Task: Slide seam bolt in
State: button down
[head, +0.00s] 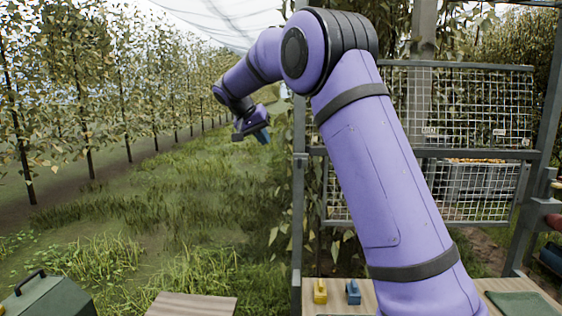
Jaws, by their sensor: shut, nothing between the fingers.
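My gripper (262,135) is at the far end of my purple arm, at upper left of centre. Its blue fingertips point down over the grass, and it is shut and empty. It is well left of the mesh gate, whose upper panel (465,100) and lower panel (475,190) meet at a horizontal seam (470,153). I cannot make out a seam bolt for sure; small fittings on the panels are too small to tell, and my arm hides part of the gate's left side.
A crate (470,178) with yellowish fruit stands behind the lower mesh. A grey post (298,200) rises left of the gate. A green box (45,298) is at lower left. Open grass lies between.

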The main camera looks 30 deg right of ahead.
aim_at(303, 160)
jog(key=shift+w+a, duration=0.15)
jog(key=shift+w, duration=0.15)
jog(key=s+d+f, duration=0.1)
jog(key=d+f, duration=0.7)
jog(key=d, duration=0.1)
jog(key=shift+s+d, duration=0.2)
jog(key=shift+s, duration=0.2)
jog(key=shift+d, duration=0.1)
jog(key=shift+s+d, duration=0.6)
jog(key=shift+d, duration=0.2)
jog(key=shift+s+d, duration=0.6)
jog(key=shift+d, duration=0.2)
